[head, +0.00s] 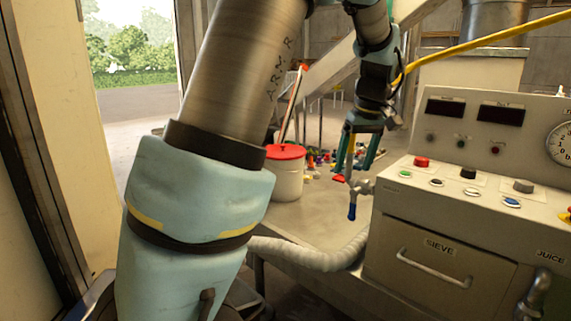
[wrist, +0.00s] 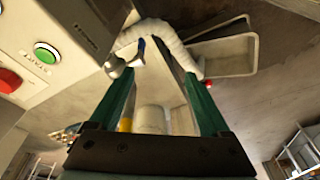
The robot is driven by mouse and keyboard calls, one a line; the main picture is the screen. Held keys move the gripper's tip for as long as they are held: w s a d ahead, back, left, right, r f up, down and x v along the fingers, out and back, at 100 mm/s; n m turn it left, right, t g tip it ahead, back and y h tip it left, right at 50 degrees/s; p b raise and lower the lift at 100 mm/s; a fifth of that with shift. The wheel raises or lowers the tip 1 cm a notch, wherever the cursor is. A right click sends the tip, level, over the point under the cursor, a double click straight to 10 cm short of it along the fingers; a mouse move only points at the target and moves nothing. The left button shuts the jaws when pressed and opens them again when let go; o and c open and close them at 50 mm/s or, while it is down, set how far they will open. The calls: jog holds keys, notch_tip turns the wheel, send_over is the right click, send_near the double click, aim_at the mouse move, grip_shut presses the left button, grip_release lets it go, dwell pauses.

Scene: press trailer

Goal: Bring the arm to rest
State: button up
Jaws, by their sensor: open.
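My arm (head: 200,185) rises large across the left and centre of the head view, then bends over to the right and hangs down. My gripper (head: 354,166) points downward at its end, beside the left side of the control panel. Its two green fingers are apart, with nothing seen held between them; they also show in the wrist view (wrist: 162,82). A small metal tap with a blue handle (head: 352,212) appears just below the fingertips. In the wrist view the tap (wrist: 118,66) appears near the left finger, and I cannot tell the gap.
The control panel (head: 450,188) with coloured buttons and a sieve drawer (head: 440,263) stands at right. A red-lidded white bucket (head: 287,178) stands behind my arm. A pale corrugated hose (head: 315,257) runs below. An open doorway is at left.

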jog(key=s+a+f+m, duration=0.1)
jog(key=s+a+f, duration=0.2)
jog(key=a, duration=0.4)
jog(key=s+a+f+m+h, duration=0.1)
jog(key=s+a+f, duration=0.3)
jog(key=s+a, duration=0.2)
jog(key=s+a+f+m, duration=0.2)
jog(key=s+a+f, duration=0.2)
jog(key=a, duration=0.6)
jog(key=shift+s+f+g, duration=0.15)
jog(key=shift+s+g, duration=0.1)
jog(key=shift+g, duration=0.05)
